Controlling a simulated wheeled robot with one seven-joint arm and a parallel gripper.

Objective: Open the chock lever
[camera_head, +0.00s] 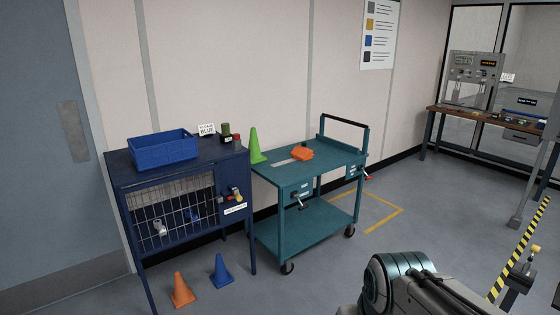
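A teal cart (293,238) stands against the wall in the middle of the head view. A small lever with a dark handle (299,203) sits on a labelled plate at its front left corner. A second lever with a red tip (366,177) sits at its right side. I cannot tell which of these, if either, is the chock lever; their labels are too small to read. Part of my arm shows at the bottom right, in front of the cart. My gripper is out of the picture.
Left of the cart stands a blue cabinet (133,193) with a mesh front and a blue bin (163,146) on top. Orange (182,291) and blue (221,271) cones stand on the floor before it. A striped yellow-black barrier (517,248) is at right. Floor right of the cart is clear.

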